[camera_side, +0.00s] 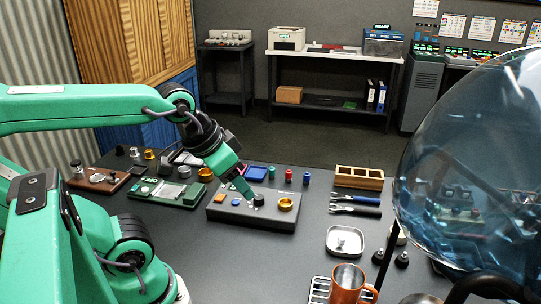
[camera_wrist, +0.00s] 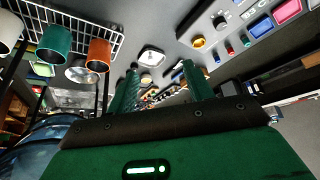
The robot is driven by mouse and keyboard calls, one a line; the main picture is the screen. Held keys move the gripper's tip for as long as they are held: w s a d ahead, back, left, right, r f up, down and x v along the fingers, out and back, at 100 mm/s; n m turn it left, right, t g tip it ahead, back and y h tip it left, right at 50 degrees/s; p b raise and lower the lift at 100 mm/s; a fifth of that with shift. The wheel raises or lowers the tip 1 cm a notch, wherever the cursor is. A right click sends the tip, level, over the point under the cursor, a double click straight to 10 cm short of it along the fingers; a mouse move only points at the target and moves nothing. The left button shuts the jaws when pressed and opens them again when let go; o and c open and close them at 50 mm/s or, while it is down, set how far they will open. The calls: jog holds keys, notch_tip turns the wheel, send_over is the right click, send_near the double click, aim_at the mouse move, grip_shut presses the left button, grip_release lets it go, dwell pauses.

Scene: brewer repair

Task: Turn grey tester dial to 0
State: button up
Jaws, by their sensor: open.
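A low grey box (camera_side: 223,212) stands mid-table in the side view. On its top are a dark round knob (camera_side: 258,199), a gold ring (camera_side: 285,204), an orange square piece and a small blue cap. The dark knob (camera_wrist: 220,21) and gold ring (camera_wrist: 198,42) also show at the upper right of the wrist view. My gripper (camera_side: 246,191) hangs tilted above the box, close to the dark knob; I cannot tell whether it touches. In the wrist view its two green fingers (camera_wrist: 160,84) stand apart with nothing seen held between them. The dial's marking is too small to read.
A green board (camera_side: 170,193) with pale parts and a brown board (camera_side: 99,180) lie left of the box. Several small coloured cylinders (camera_side: 289,175) stand behind it.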

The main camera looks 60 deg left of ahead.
jog(key=w, duration=0.1)
jog(key=m+g, duration=0.6)
jog(key=m, duration=0.2)
send_over(259, 197)
notch_tip(259, 197, down, 12)
jog(key=shift+w+r, duration=0.1)
jog(key=shift+a+f, duration=0.25)
jog(key=shift+f, duration=0.15)
jog(key=shift+d+f, duration=0.15)
jog(key=shift+f, duration=3.7)
jog(key=shift+c, duration=0.2)
jog(key=c, duration=0.9)
